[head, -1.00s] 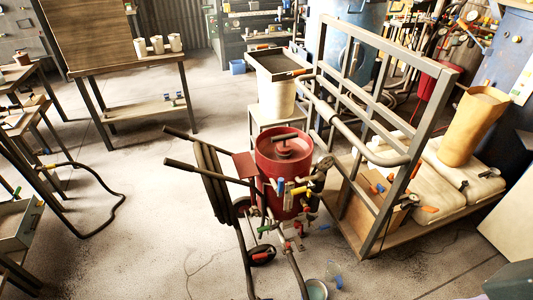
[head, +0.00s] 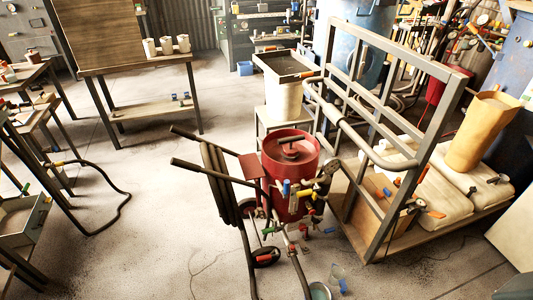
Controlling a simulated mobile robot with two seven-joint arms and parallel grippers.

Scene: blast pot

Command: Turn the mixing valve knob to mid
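A red blast pot (head: 290,165) stands on a wheeled frame in the middle of the head view. Several coloured valve handles and fittings (head: 300,192) cluster on its front right side, in blue, yellow, red and green. Which of them is the mixing valve knob is too small to tell, and so is its setting. Neither of my grippers shows in the view.
A metal-railed cart (head: 376,245) with white sacks (head: 430,190) and a tan bag (head: 480,132) stands close on the right. A small bowl (head: 319,291) lies on the floor in front. A wooden table (head: 125,65) stands at the back left. Open floor (head: 160,220) lies left of the pot.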

